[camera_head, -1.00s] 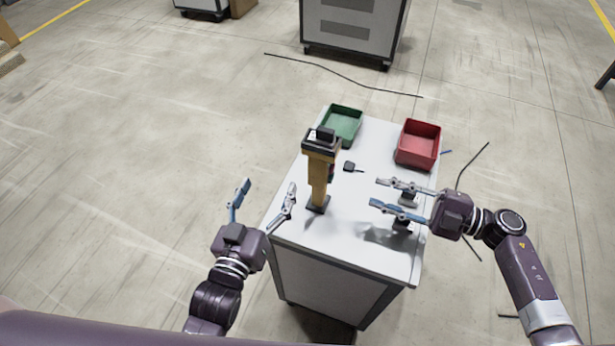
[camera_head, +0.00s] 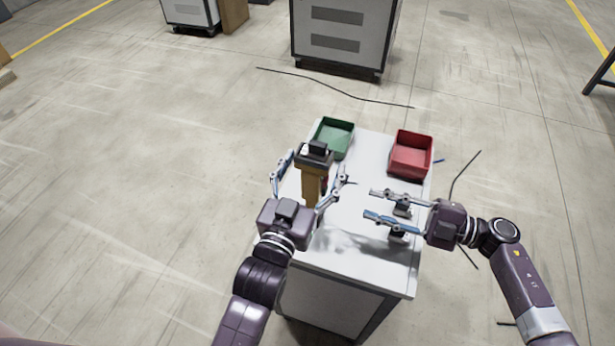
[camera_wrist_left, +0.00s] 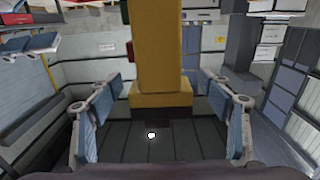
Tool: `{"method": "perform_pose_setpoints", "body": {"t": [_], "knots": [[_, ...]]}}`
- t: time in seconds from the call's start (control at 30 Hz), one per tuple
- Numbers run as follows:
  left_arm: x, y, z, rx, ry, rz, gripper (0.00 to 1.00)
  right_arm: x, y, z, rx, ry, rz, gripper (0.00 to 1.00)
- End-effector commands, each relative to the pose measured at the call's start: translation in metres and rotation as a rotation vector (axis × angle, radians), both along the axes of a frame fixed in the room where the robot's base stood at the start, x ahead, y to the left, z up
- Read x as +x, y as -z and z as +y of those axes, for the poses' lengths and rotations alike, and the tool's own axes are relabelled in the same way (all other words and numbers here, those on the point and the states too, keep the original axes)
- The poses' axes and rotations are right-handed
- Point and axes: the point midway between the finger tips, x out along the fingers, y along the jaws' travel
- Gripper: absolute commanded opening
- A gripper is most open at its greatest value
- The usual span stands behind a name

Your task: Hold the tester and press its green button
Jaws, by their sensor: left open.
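The tester (camera_head: 312,180) stands upright on the white table, with a yellow body and a dark top. In the left wrist view its yellow shaft (camera_wrist_left: 158,50) rises between the fingers. A bit of green and a red part show at its upper left edge there. My left gripper (camera_head: 312,178) is open around the tester, one finger on each side. In the left wrist view both fingers of the left gripper (camera_wrist_left: 162,115) stand apart from the shaft. My right gripper (camera_head: 372,204) is open over the table's right side, to the right of the tester.
A green bin (camera_head: 333,138) and a red bin (camera_head: 410,155) stand at the table's back. Small dark parts (camera_head: 402,208) lie near my right fingers. The white table (camera_head: 345,258) is bare at its front. Dark cables lie on the floor.

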Motion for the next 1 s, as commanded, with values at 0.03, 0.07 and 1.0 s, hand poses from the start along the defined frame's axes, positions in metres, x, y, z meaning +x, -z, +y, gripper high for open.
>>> {"method": "perform_pose_setpoints", "body": {"t": [0.03, 0.07, 1.0], "knots": [[0.0032, -0.0004, -0.0009, -0.001, 0.000, -0.001, 0.72, 0.0000, -0.0001, 0.0001, 0.000, 0.000, 0.000, 0.29], [0.0042, -0.0004, -0.0014, -0.001, 0.000, -0.001, 0.72, 0.0000, -0.0001, 0.0001, 0.000, 0.000, 0.000, 0.29], [0.0056, 0.0001, -0.0017, -0.001, 0.000, 0.000, 0.38, 0.0000, 0.0000, 0.0000, 0.000, 0.000, 0.000, 0.29]]}}
